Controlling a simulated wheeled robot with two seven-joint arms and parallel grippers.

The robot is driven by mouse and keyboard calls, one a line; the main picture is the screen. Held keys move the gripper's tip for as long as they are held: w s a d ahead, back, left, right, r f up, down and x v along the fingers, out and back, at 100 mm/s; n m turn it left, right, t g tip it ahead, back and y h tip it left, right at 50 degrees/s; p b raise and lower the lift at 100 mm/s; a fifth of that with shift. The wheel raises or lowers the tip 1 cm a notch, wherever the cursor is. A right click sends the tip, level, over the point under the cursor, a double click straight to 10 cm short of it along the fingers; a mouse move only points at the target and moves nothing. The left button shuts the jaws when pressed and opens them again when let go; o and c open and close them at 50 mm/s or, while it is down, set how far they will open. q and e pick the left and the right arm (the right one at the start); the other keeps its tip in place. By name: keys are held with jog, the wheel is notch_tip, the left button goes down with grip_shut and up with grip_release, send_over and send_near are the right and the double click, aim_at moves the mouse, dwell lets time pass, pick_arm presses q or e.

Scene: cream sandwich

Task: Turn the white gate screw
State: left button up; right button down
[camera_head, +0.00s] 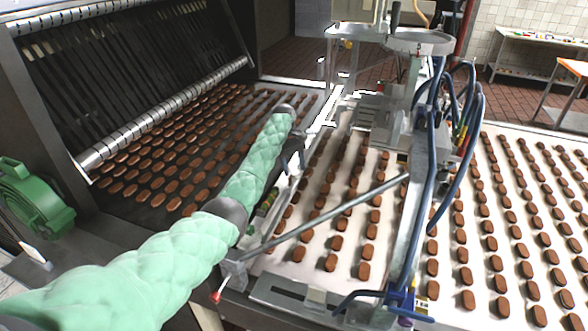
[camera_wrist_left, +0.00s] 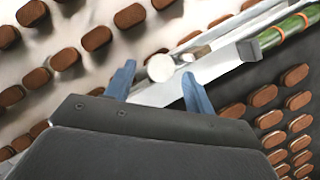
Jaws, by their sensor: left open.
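The white gate screw (camera_wrist_left: 160,68) shows in the left wrist view as a round white knob on a metal bracket (camera_wrist_left: 185,82). My left gripper (camera_wrist_left: 157,80) is open, with one blue fingertip on each side of the knob in that view. I cannot tell whether the fingers touch it. In the head view my left arm, in a padded green sleeve, reaches over the conveyor edge, and the dark left gripper (camera_head: 291,152) points down beside the metal gate rail. I cannot make out the screw there. My right gripper is not in view.
Rows of brown biscuits lie on the dark conveyor (camera_head: 150,207) at left and the pale conveyor (camera_head: 318,240) at right. A long metal rod (camera_head: 330,213) crosses the pale conveyor. A metal machine with blue hoses (camera_head: 430,150) stands at right, and a green motor (camera_head: 38,200) at left.

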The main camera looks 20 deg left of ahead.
pick_arm(q)
jog(key=v, duration=0.6)
jog(key=shift+r, duration=0.15)
jog(key=shift+w+a+r, duration=0.15)
jog(key=shift+r, duration=0.25)
